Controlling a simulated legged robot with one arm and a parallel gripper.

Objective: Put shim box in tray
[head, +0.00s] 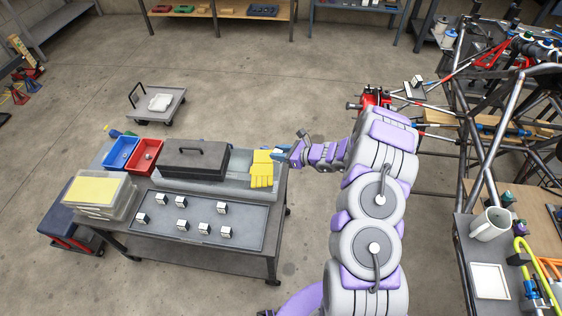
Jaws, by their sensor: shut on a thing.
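The tray (181,238) is a shallow grey tray on the near part of the cart top. Several small white-and-black shim boxes (223,208) stand apart in it. One similar small box (416,80) shows on the tube chassis at the back right. My gripper (280,153) is at the right edge of the cart, beside the yellow gloves and up and right of the tray. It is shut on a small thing. That thing is mostly hidden and too small here to identify.
The yellow gloves (262,168) and a dark toolbox (195,160) lie behind the tray. Blue (121,152) and red (146,158) bins stand at the back left, clear cases (98,192) at the left. The tube chassis (455,185) fills the right. Floor between cart and chassis is clear.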

